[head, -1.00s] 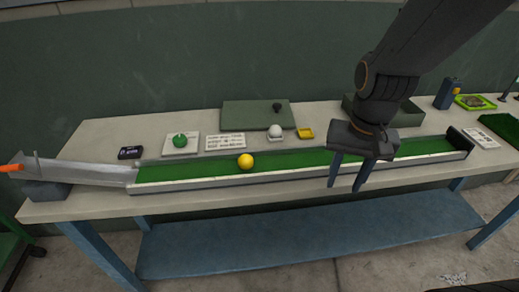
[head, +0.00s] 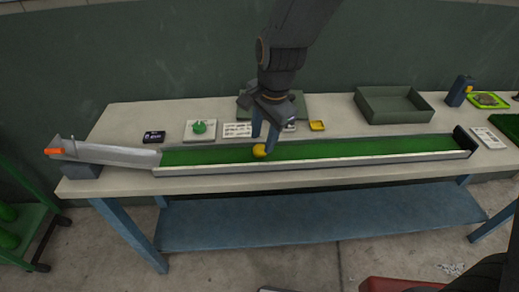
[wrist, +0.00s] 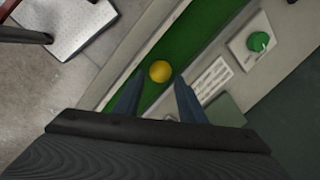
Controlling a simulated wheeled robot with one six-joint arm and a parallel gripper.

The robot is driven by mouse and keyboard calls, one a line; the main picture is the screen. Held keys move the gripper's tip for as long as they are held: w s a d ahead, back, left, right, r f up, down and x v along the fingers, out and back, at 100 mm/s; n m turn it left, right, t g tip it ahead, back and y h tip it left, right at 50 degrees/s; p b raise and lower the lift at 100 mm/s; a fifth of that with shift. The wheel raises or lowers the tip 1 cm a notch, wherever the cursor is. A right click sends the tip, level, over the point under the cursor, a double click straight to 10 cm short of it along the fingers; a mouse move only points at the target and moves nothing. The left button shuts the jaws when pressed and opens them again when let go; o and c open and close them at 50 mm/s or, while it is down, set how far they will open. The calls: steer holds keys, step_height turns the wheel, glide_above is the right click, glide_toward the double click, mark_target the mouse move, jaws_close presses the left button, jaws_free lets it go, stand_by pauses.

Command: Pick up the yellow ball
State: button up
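The yellow ball (head: 259,151) rests on the green turf track (head: 330,148) on the table. It also shows in the wrist view (wrist: 160,71), ahead of the fingertips and roughly centred between them. My gripper (head: 264,139) is above and beside the ball in the head view, pointing down, with a finger covering part of it. In the wrist view the two blue fingers (wrist: 158,90) are spread apart with nothing between them. I cannot tell the exact height of the fingertips over the ball.
A metal ramp with an orange tip (head: 110,154) joins the track's left end. Low rails edge the track.

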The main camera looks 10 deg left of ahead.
mark_target(260, 147)
steer(key=shift+w+a+f+p, duration=0.1)
steer(key=shift+a+f+p, duration=0.15)
steer(key=shift+f, duration=0.8)
steer(key=shift+w+a+f+p, duration=0.1)
steer(key=shift+a+f+p, duration=0.1)
steer(key=shift+f, duration=0.85)
steer(key=shift+c, duration=0.2)
steer(key=c, duration=0.6)
steer(key=shift+r, duration=0.15)
